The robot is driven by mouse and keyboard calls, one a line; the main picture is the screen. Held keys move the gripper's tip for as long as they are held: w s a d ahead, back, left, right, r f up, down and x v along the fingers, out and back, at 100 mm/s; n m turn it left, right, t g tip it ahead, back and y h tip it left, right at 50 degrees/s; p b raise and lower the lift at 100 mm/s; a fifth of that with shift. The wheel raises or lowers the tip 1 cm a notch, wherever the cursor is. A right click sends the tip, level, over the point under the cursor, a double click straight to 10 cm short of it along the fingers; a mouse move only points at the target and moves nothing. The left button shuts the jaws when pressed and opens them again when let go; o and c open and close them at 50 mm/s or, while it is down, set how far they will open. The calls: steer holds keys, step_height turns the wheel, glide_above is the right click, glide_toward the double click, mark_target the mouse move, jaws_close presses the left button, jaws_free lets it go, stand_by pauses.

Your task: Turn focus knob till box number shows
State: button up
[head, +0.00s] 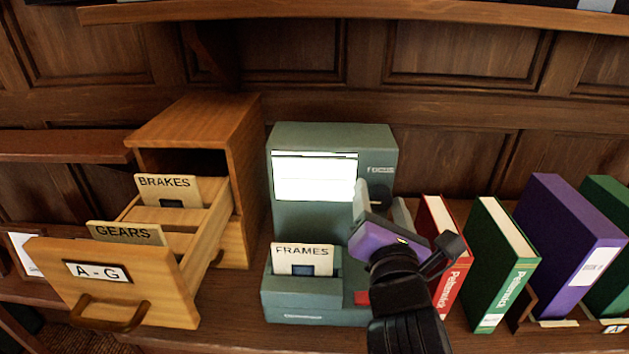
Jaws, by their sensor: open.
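The grey-green reader (330,135) stands in the middle of the shelf. Its screen (314,177) glows white, and I can make out no number on it. Small lettering that looks like a focus label (380,170) sits right of the screen. The focus knob is not clear; a dark part below the label is mostly covered by my gripper. A card marked FRAMES (303,258) stands in the slot at the reader's lower front. My gripper (381,200) is open, its two grey fingers at the reader's right front. I cannot tell whether they touch the knob.
At left, a wooden card cabinet (200,118) has its A-G drawer (105,272) pulled out, with BRAKES and GEARS cards. Right of my gripper stand a red book (453,275), a green book (508,290) and a purple binder (570,240). A shelf (350,16) runs above.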

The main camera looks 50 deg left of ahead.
stand_by(0.3)
steer(key=b+v, duration=0.1)
steer(key=v, duration=0.8)
steer(key=shift+b, duration=0.35)
stand_by(0.4)
